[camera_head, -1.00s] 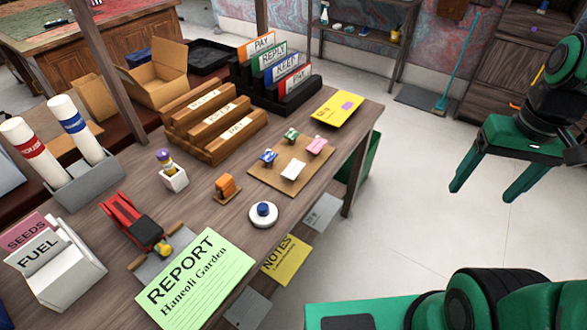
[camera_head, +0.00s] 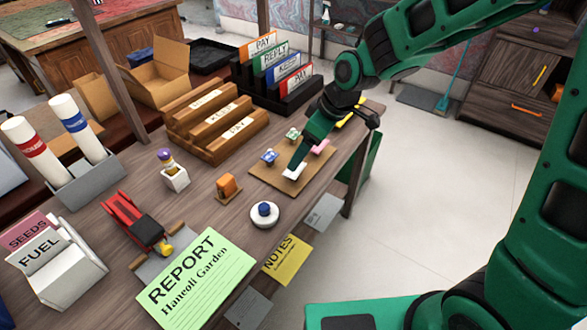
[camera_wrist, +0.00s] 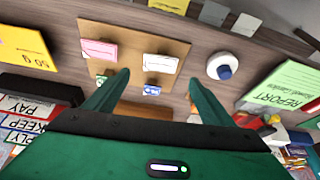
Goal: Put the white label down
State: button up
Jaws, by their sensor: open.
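The white label (camera_head: 291,176) sits on the brown board (camera_head: 262,177), at the board's near right part in the head view. My gripper (camera_head: 300,160) is open and reaches down over the board close to the label, its lower part partly covering the view there. In the wrist view, the white label (camera_wrist: 160,63) lies just beyond the gap between the two green fingertips (camera_wrist: 161,78), which are spread wide. I cannot tell whether a finger touches it. A pink label (camera_wrist: 99,50) and a blue label (camera_wrist: 152,90) are beside it on the board.
A green label (camera_head: 293,134) is also on the board. A white round stamp (camera_head: 264,214) and an orange block (camera_head: 228,187) stand nearby. Wooden racks (camera_head: 215,120) rise behind. The yellow envelope (camera_wrist: 22,45) lies past the board. The desk's right edge is close.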

aim_at(299, 170)
jog(key=shift+d+x, duration=0.15)
jog(key=shift+x, duration=1.5)
jog(key=shift+d+x, duration=0.15)
jog(key=shift+x, duration=1.45)
jog(key=shift+f, duration=0.1)
jog(key=c, duration=1.2)
jog(key=shift+c, duration=0.2)
